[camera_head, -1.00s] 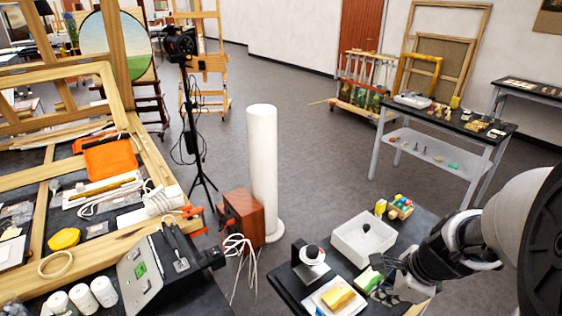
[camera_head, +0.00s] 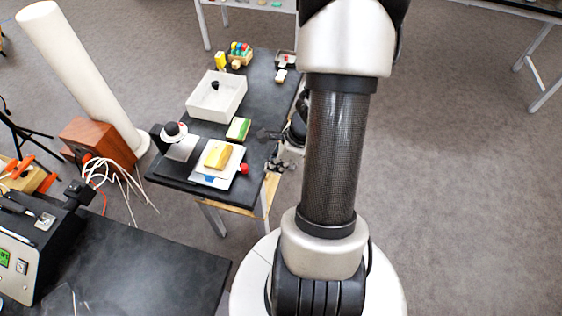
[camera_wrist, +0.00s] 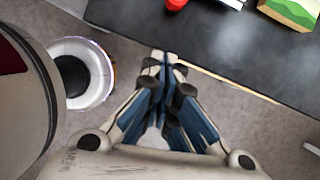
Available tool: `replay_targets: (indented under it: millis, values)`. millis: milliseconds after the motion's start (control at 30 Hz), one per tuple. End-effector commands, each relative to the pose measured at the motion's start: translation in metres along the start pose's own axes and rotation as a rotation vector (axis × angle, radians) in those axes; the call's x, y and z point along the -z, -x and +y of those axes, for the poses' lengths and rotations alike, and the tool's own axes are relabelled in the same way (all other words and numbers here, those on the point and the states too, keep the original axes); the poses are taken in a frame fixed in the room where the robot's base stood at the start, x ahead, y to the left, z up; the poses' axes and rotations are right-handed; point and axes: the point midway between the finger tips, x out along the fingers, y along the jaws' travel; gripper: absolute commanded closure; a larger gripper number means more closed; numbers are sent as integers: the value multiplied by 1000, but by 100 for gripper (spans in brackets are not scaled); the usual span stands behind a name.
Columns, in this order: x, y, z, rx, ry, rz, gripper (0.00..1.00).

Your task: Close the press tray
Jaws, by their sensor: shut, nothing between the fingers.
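No part is clearly recognisable as the press tray. A light wooden panel (camera_head: 271,190) shows below the front right edge of the black-topped table; I cannot tell whether it slides. On the table, a small black and white device with a round head (camera_head: 175,133) stands behind a flat white platform (camera_head: 232,172) bearing a yellow block (camera_head: 218,155). A red knob (camera_head: 244,169) sits at the platform's right; it is cut off at the top of the wrist view (camera_wrist: 176,4). My gripper (camera_wrist: 163,62) is shut and empty, apart from things, just off the table edge.
The black table top (camera_wrist: 220,40) has a pale strip along its edge. A green-sided block (camera_head: 238,128), a white open box (camera_head: 216,97) and small coloured items (camera_head: 240,52) stand on it. A black bench (camera_head: 140,260) is at the lower left. Floor right of my arm is clear.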

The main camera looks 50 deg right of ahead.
Motion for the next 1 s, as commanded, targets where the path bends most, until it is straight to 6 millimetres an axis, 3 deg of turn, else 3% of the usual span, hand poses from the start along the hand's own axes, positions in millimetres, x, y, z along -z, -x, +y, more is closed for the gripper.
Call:
replay_targets:
  millis: [33, 67, 200, 333, 800, 1000]
  values:
    - [2, -16, 1, -3, 0, 0, 100]
    - [-1, -19, 1, -2, 2, 0, 100]
    - [-24, -21, 0, -1, 6, 0, 100]
    - [-34, -24, 0, 0, 4, 0, 100]
    - [-40, -26, -1, 0, 1, 0, 100]
    - [-80, -40, -6, -3, 8, -1, 100]
